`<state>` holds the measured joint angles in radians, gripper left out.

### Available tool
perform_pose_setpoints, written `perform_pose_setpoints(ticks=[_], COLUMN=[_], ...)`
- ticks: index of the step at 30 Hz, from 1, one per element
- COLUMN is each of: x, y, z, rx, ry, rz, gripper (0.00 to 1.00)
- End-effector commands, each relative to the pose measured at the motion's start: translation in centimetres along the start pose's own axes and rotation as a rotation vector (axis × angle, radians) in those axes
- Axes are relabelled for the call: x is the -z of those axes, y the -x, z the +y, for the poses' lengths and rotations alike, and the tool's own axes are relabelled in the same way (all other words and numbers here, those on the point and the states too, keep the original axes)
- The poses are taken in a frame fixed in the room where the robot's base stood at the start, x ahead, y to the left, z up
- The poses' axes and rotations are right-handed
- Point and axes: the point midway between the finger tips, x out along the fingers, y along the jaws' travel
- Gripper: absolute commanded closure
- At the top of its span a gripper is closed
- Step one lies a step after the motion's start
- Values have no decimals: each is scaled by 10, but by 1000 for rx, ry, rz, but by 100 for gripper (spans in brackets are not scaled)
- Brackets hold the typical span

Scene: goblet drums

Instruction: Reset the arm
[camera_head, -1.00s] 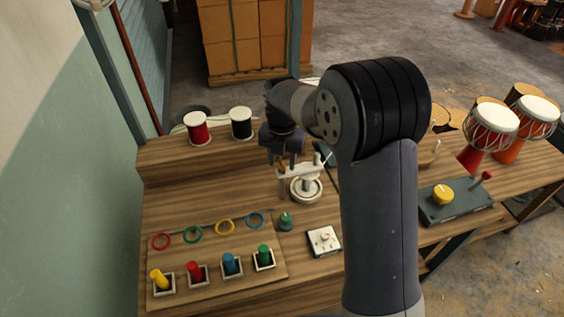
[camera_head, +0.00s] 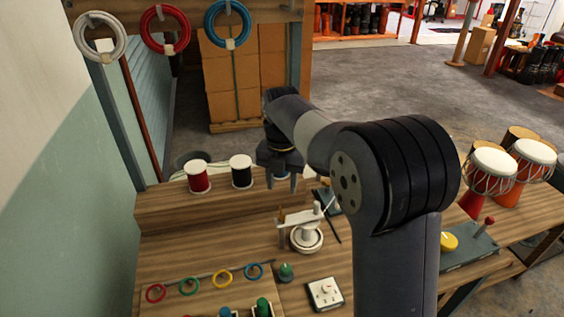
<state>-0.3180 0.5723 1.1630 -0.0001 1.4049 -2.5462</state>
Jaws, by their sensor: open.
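My gripper (camera_head: 281,182) hangs from my arm near the middle of the head view, pointing down. Its fingers are apart and nothing shows between them. It is just right of the black thread spool (camera_head: 241,172) on the raised back shelf. A white round fixture with a small arm (camera_head: 305,237) stands below it on the bench, apart from the fingers. My arm covers part of the bench to the right.
A red spool (camera_head: 197,177) stands on the shelf (camera_head: 160,210). Coloured rings (camera_head: 188,286), a green knob (camera_head: 286,272) and a white switch plate (camera_head: 324,293) are on the bench. A yellow-knobbed control box (camera_head: 470,247) and goblet drums (camera_head: 492,170) stand at right. Coiled rings (camera_head: 164,30) hang above.

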Motion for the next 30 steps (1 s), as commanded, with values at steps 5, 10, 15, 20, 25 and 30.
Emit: perform_pose_setpoints(ticks=[5,10,15,20,25,30], x=[1,1,1,1,0,0], y=[-18,-50,-82,-104,-107,-107], z=[0,-1,-1,0,0,0], rx=[3,4,3,2,1,1], ry=[0,0,0,0,-35,-48], rz=[4,5,5,3,1,1], gripper=[58,58,58,58,58,58])
